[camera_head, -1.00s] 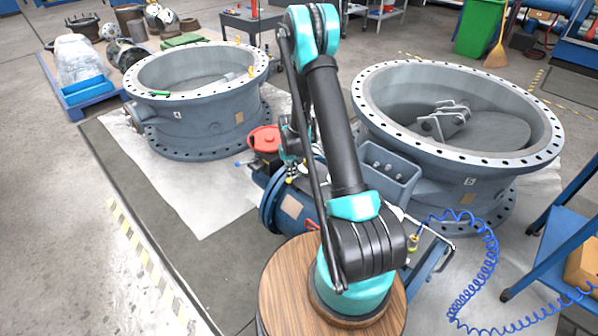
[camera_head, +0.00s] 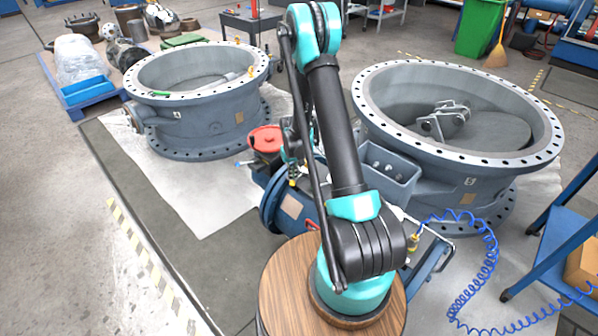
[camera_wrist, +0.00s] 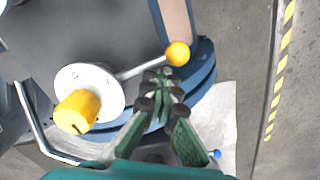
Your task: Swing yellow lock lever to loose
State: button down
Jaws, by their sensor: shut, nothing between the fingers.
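In the wrist view the lever is a thin metal rod (camera_wrist: 141,69) with a yellow ball knob (camera_wrist: 178,54) at its right end. Its left end meets a round white disc (camera_wrist: 100,82) that carries a yellow cylinder (camera_wrist: 77,111). My gripper (camera_wrist: 158,78) is shut and empty, with its dark fingertips close to the rod and just below left of the ball. I cannot tell whether they touch the rod. In the head view my arm hides most of the lever area and the fingers.
A blue flanged body (camera_head: 291,207) with a red-topped part (camera_head: 266,139) lies behind my arm. Large grey valve rings stand at left (camera_head: 205,115) and right (camera_head: 450,170). A coiled blue hose (camera_head: 490,255) hangs at right.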

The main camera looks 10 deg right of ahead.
jog(key=shift+s+d, duration=0.1)
jog(key=shift+s, duration=0.1)
jog(key=shift+s+d, duration=0.2)
jog(key=shift+s, duration=0.25)
jog(key=shift+r, duration=0.1)
jog(key=shift+w+a+r, duration=0.1)
jog(key=shift+a+r, duration=0.05)
jog(key=shift+r, duration=1.6)
jog(key=shift+w+a+r, duration=0.1)
jog(key=shift+a+r, duration=0.05)
jog(key=shift+r, duration=1.55)
jog(key=shift+s, duration=0.1)
